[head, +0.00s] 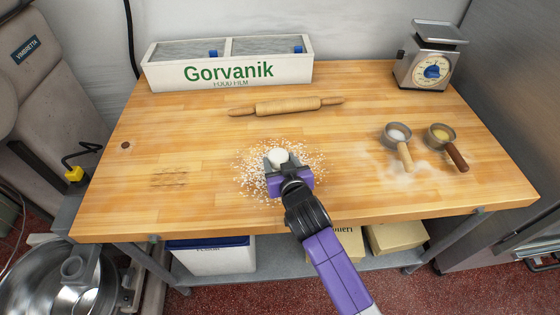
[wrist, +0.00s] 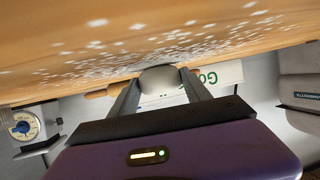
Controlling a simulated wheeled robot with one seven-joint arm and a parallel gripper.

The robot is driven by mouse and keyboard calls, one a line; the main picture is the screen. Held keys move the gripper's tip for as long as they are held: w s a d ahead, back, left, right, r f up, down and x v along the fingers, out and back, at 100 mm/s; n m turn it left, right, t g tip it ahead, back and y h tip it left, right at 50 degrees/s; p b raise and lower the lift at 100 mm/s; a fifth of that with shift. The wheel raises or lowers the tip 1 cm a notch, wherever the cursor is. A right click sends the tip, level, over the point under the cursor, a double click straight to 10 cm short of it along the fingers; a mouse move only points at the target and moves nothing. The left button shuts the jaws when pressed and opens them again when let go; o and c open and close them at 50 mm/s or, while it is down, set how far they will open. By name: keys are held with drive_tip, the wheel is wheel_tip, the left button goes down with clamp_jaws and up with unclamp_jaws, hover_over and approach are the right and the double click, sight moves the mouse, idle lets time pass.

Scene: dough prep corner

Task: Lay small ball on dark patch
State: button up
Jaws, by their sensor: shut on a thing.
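A small whitish ball (head: 278,156) is between the fingertips of my gripper (head: 277,163). The gripper is shut on it, over the patch of scattered white flakes at the middle of the table. In the wrist view the ball (wrist: 160,79) sits between the two dark fingers, close to the wooden surface; I cannot tell whether it touches. A small dark round spot (head: 125,145) lies on the left of the tabletop, well to the left of my gripper. A set of thin dark score marks (head: 169,179) lies nearer, also to the left.
The rolling pin (head: 287,106) lies behind my gripper, with the Gorvanik film box (head: 230,72) behind it. Two handled cups (head: 397,135) (head: 441,136) stand to the right, near spilled flour. A scale (head: 431,66) stands at the back right.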

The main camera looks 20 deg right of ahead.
drive_tip(key=shift+s+f+b, duration=0.2)
drive_tip(key=shift+f+b, duration=0.4)
drive_tip(key=shift+f, duration=0.1)
drive_tip(key=o, duration=1.5)
drive_tip(key=shift+f, duration=0.2)
drive_tip(key=shift+c, duration=0.2)
drive_tip(key=shift+r, duration=0.1)
drive_tip(key=shift+r+p, duration=0.25)
drive_tip(key=shift+p, duration=0.1)
drive_tip(key=v, duration=0.6)
drive_tip(key=r+b+v, duration=0.1)
drive_tip(key=v, duration=0.5)
drive_tip(key=shift+w, duration=0.15)
